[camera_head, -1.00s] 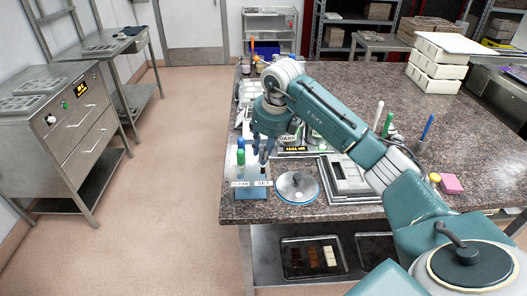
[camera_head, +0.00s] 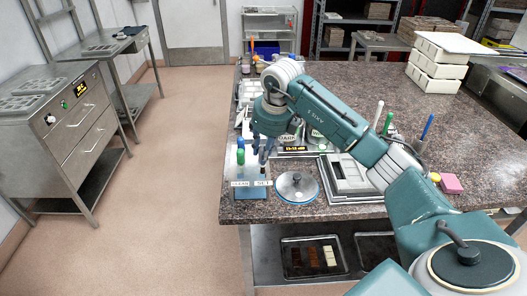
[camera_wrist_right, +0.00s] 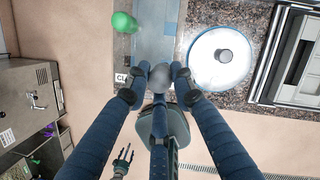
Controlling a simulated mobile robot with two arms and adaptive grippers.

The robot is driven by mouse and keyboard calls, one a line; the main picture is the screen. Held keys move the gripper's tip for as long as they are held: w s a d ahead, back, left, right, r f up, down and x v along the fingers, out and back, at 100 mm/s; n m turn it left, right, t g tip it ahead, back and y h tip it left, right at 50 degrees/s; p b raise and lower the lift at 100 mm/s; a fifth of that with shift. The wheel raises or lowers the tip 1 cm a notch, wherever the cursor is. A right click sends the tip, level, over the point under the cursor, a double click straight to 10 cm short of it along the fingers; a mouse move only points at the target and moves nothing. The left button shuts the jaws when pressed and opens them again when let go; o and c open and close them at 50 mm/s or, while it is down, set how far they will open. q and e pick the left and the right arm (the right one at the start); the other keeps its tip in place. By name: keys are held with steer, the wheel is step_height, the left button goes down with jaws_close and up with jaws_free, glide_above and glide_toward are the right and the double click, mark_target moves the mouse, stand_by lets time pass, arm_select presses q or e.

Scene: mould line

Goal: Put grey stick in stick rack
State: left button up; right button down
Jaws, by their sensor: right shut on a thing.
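My right gripper (camera_head: 262,146) is at the left edge of the counter, over the right part of the blue stick rack (camera_head: 251,193). In the right wrist view its blue fingers (camera_wrist_right: 160,80) are shut around the grey stick (camera_wrist_right: 160,76), whose rounded end shows between them. The head view shows part of the grey stick (camera_head: 263,157) below the fingers; its lower end is hard to make out. A green stick (camera_head: 240,157) stands in the rack's left part, behind a label reading CLEAN. My left gripper (camera_wrist_right: 123,160) shows small in the wrist view, with its fingers spread.
A round lidded pot (camera_head: 297,187) stands close to the right of the rack. A grey mould tray (camera_head: 347,176) lies beyond it. Containers and a small display (camera_head: 296,149) stand behind. Other upright sticks and a pink block (camera_head: 452,184) are farther right.

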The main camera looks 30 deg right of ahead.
steer(key=shift+f+b, duration=1.9)
steer(key=shift+f, duration=1.05)
steer(key=c, duration=1)
jaws_free()
steer(key=shift+r+p, duration=2.4)
steer(key=shift+r, duration=1.15)
